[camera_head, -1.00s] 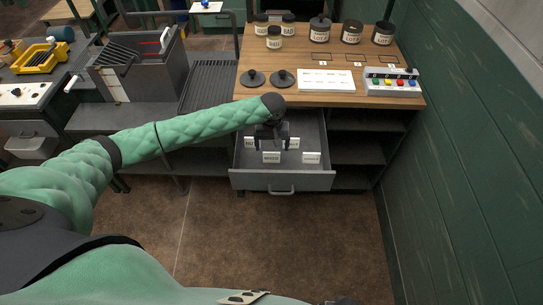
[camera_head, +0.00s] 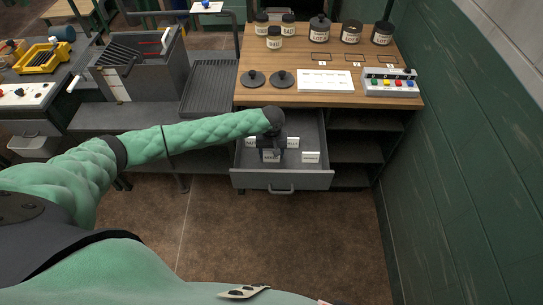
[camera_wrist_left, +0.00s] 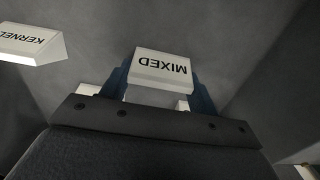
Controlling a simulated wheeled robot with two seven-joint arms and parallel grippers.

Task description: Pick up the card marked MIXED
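The white MIXED card (camera_wrist_left: 161,68) is upside down in the left wrist view, between my left gripper's two blue fingertips (camera_wrist_left: 160,82), which meet its two side edges. In the head view the left gripper (camera_head: 271,154) reaches down into the open grey drawer (camera_head: 282,180) and is shut on the card, partly covering it. The card looks to be still at drawer level. My right gripper is not in view.
A KERNEL card (camera_wrist_left: 30,43) is beside the held card; another white card (camera_head: 311,157) lies to the right in the drawer, with more behind. The wooden counter (camera_head: 330,103) above holds jars, black lids and a button box (camera_head: 391,83). A green wall (camera_head: 460,170) is at right.

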